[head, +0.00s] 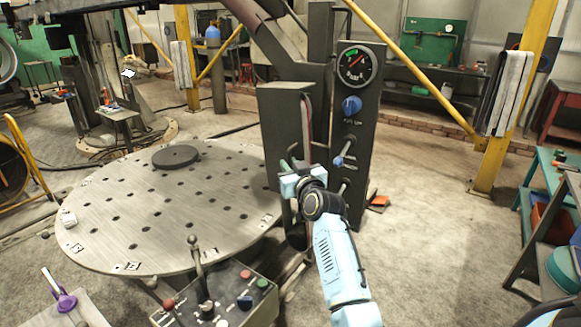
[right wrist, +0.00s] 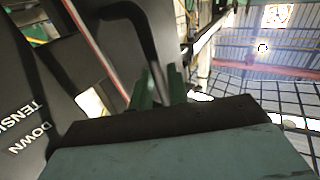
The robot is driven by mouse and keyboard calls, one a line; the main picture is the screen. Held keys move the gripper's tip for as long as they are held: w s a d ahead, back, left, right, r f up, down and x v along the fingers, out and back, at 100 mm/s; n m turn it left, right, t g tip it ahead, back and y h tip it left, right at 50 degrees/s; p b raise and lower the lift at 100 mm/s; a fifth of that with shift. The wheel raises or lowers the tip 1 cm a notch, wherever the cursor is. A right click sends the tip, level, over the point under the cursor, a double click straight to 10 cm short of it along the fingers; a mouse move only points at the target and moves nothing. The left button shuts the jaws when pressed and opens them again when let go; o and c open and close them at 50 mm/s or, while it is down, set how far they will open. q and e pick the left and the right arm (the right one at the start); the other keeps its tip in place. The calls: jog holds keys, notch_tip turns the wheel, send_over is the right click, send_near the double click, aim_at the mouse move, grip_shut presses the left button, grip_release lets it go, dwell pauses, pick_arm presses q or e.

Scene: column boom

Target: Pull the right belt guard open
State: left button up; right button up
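The belt guard (head: 280,115) appears to be the dark upright cover left of the gauge panel, beside a reddish strip; it looks closed, though its edges are hard to make out. My right gripper (head: 290,164) is at its lower front, coming from the near side. In the right wrist view, a bent black bar handle (right wrist: 148,40) runs down between the green fingers (right wrist: 160,88). The fingers sit close on both sides of the bar and look shut on it. Their exact contact is partly hidden by the gripper body. My left gripper is not in view.
The gauge panel (head: 357,120) with a blue knob and levers stands right beside my right gripper. A round perforated table (head: 130,215) lies to the left. A control box (head: 220,300) with a joystick is in front. Open floor (head: 430,240) lies to the right.

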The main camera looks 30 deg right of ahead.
jog(key=shift+c, duration=0.4)
grip_shut()
jog(key=shift+a, duration=0.25)
